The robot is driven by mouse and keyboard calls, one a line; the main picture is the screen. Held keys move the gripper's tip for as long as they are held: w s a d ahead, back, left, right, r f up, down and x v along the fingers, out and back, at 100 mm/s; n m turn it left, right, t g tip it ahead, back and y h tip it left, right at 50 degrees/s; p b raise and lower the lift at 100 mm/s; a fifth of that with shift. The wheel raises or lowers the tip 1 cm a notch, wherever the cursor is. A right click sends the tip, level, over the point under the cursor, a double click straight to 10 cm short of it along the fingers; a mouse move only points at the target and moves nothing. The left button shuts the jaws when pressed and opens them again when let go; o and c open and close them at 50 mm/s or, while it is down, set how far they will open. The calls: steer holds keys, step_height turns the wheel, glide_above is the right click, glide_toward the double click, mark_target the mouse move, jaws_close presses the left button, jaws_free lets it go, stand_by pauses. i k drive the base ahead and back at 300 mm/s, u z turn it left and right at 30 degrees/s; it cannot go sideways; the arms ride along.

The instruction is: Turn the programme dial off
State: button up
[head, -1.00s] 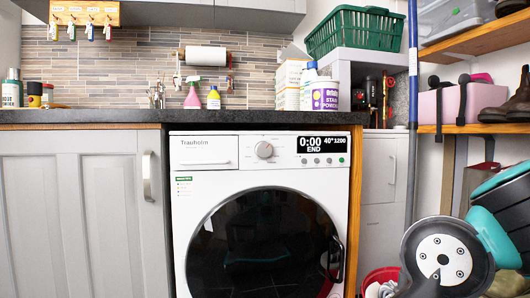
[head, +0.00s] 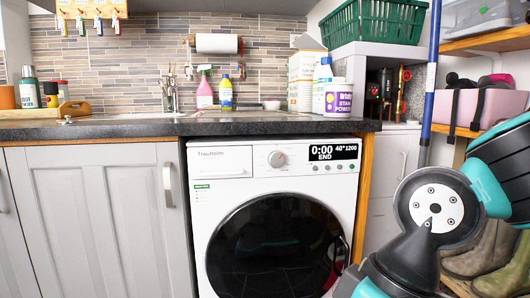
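The programme dial (head: 276,159) is a round silver-grey knob on the white front panel of the washing machine (head: 212,210), between the drawer and the display. The display (head: 333,152) reads 0:00 END, 40° 1200. The machine's dark round door (head: 275,250) is closed. My arm shows at the lower right, dark grey and teal, to the right of the machine and apart from the dial. My gripper is not in view. Nothing covers the dial.
A dark worktop (head: 120,127) runs above the machine, with a pink spray bottle (head: 205,92), a yellow bottle (head: 225,95) and a stain powder tub (head: 338,99). A grey cupboard (head: 100,200) stands left. Boots (head: 495,262) and a blue pole (head: 431,75) are at the right.

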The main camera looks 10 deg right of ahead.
mark_target(277, 159)
steer(key=u, duration=2.25)
steer(key=i, duration=1.1)
steer(key=z, duration=2.95)
